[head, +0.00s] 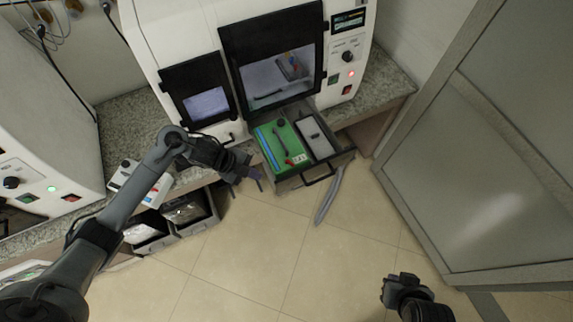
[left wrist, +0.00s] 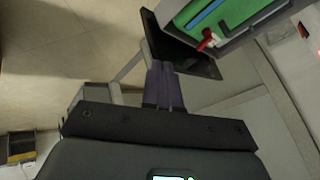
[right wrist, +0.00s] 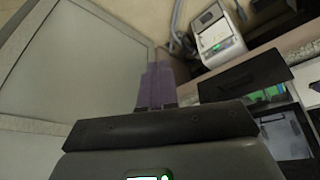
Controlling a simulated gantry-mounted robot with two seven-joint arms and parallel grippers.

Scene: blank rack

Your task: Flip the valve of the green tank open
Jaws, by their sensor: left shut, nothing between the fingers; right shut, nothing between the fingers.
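The green tank (head: 294,143) lies in an open drawer (head: 335,165) below the white machine. It has a blue stripe, a dark bar across its top and a small red valve handle (head: 290,162) near its front edge. In the left wrist view the green tank (left wrist: 184,17) and the red valve (left wrist: 207,40) show at the top, beyond the fingers. My left gripper (head: 254,178) is shut and empty, to the left of the drawer's front and apart from the valve. My right gripper (right wrist: 157,72) is shut and empty, low in the head view, away from the drawer.
A grey-white box (head: 322,146) shares the drawer. A grey hose (head: 328,198) hangs at its front. A large framed glass panel (head: 480,150) stands at the right. Bins (head: 190,211) sit below the counter at left. The tiled floor (head: 250,265) is clear.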

